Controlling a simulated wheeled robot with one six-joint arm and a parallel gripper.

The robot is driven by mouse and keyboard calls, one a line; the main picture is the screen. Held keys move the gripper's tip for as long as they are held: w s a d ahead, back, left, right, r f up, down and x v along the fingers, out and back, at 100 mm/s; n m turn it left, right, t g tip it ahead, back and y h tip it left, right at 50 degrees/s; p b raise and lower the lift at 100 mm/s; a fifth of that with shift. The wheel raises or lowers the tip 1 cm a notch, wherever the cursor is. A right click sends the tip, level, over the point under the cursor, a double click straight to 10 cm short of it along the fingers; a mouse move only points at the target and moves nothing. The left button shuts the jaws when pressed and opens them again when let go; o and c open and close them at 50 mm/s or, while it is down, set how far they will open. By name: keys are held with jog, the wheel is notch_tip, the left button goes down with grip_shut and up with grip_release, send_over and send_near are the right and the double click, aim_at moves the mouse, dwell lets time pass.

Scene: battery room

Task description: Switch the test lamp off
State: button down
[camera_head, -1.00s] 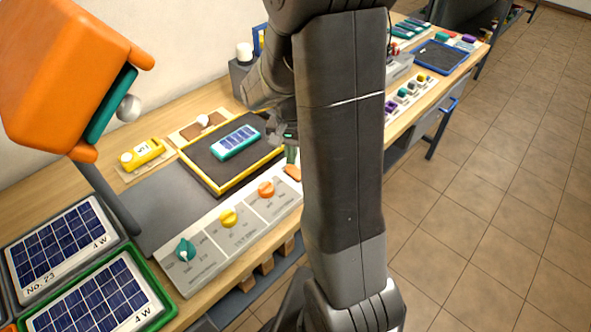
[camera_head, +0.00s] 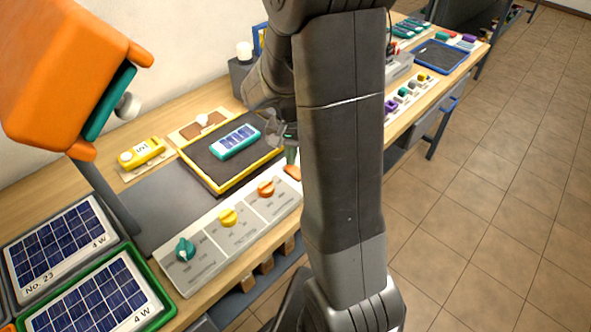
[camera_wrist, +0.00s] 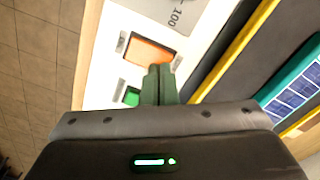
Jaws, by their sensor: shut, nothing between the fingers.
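My gripper (camera_wrist: 157,74) is shut and empty, its dark green fingers pressed together. In the wrist view the fingertips are over the lower right edge of an orange rectangular switch (camera_wrist: 147,51) on a white panel; I cannot tell if they touch it. A smaller green piece (camera_wrist: 132,97) is beside the fingers. In the head view my gripper (camera_head: 291,157) is above the orange piece (camera_head: 292,173) at the right end of the control panel, partly hidden by my arm. A large orange hooded device (camera_head: 62,72) on a grey post, possibly the test lamp, stands at upper left; no glow shows.
The panel (camera_head: 205,271) has a teal knob (camera_head: 185,249), a yellow knob (camera_head: 228,217) and an orange knob (camera_head: 266,188). Behind it is a yellow-edged dark tray (camera_head: 205,168) with a small solar panel (camera_head: 235,142). A yellow meter (camera_head: 142,152) stands left of it.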

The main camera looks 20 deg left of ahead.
jog(key=shift+f+b, duration=0.5)
jog(key=shift+f, duration=0.25)
jog(key=shift+r, duration=0.15)
notch_tip(320, 180, up, 7)
jog(key=p, duration=0.5)
jog(key=shift+p, duration=0.3)
jog(key=shift+f, duration=0.25)
notch_tip(320, 180, down, 7)
jog(key=b, duration=0.5)
jog(key=shift+r+b, duration=0.1)
jog(key=shift+b, duration=0.25)
jog(key=shift+r, duration=0.1)
jog(key=shift+r, duration=0.1)
